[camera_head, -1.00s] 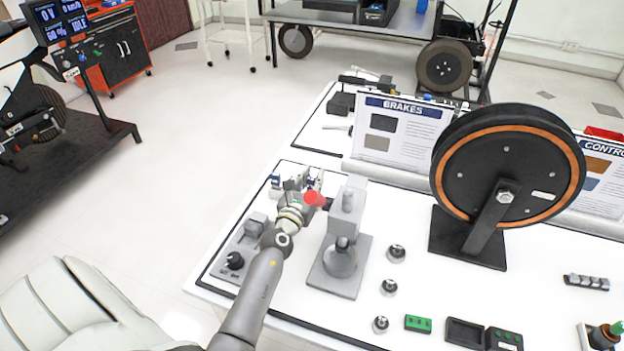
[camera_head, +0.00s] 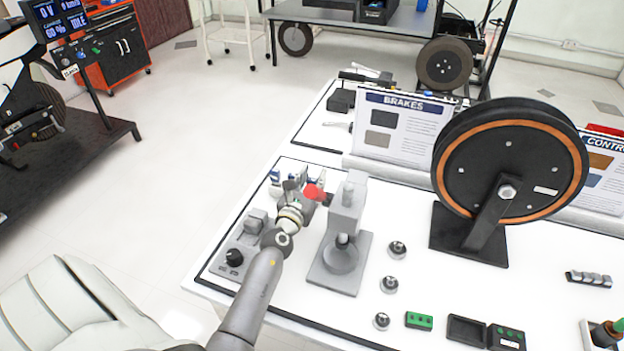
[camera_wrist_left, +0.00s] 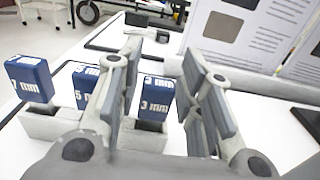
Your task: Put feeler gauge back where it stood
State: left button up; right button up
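Blue feeler gauges stand upright in grey holders. In the left wrist view they are labelled 7 mm (camera_wrist_left: 30,80), 5 mm (camera_wrist_left: 84,88) and 3 mm (camera_wrist_left: 155,98). The 3 mm gauge stands in its grey holder (camera_wrist_left: 146,137) and shows in the gap between my left gripper's fingers (camera_wrist_left: 165,92). The fingers are apart, and I see no clear contact with the gauge. The left finger partly hides the 5 mm gauge. In the head view my left gripper (camera_head: 294,190) is over the holders, and a blue gauge (camera_head: 275,177) shows to its left. My right gripper is out of view.
A grey stand (camera_head: 343,230) with a red part (camera_head: 315,193) is close to my gripper's right. A control box with a black knob (camera_head: 234,257) is at the left table edge. The BRAKES panel (camera_head: 402,125) stands behind, and a large black wheel (camera_head: 510,165) is to the right.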

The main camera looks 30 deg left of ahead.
pick_arm(q)
jog(key=shift+o, duration=0.8)
jog(key=shift+s, duration=0.1)
jog(key=v, duration=1.1)
jog(key=shift+s, duration=0.4)
